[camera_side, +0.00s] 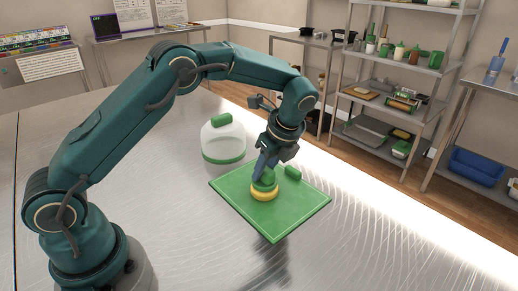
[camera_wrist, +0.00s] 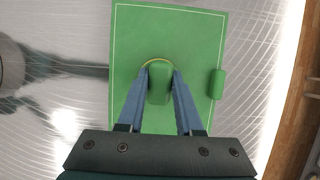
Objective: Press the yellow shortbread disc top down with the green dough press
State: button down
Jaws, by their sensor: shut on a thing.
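The yellow shortbread disc (camera_side: 264,194) lies on the green board (camera_side: 275,224). The green dough press (camera_side: 264,182) is on top of the disc, upright, and looks to be touching it. My gripper (camera_side: 263,172) points down and is shut on the press handle. In the wrist view, the fingers of my gripper (camera_wrist: 159,78) stand on both sides of the green press handle (camera_wrist: 159,88). Only a thin yellow edge of the disc (camera_wrist: 158,61) shows there; the press hides the rest.
A clear dome with a green handle and green rim (camera_side: 222,142) stands behind the board on the metal table (camera_side: 330,250). A small green block-like handle (camera_side: 293,173) sits at the board's right edge. The table in front is clear. Shelves stand behind.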

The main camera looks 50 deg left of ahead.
jog(key=shift+r, duration=0.1)
dwell(0.5)
jog(key=shift+r, duration=1.45)
jog(key=shift+f, duration=0.15)
jog(key=shift+f, duration=1.7)
jog(key=shift+r, duration=1.55)
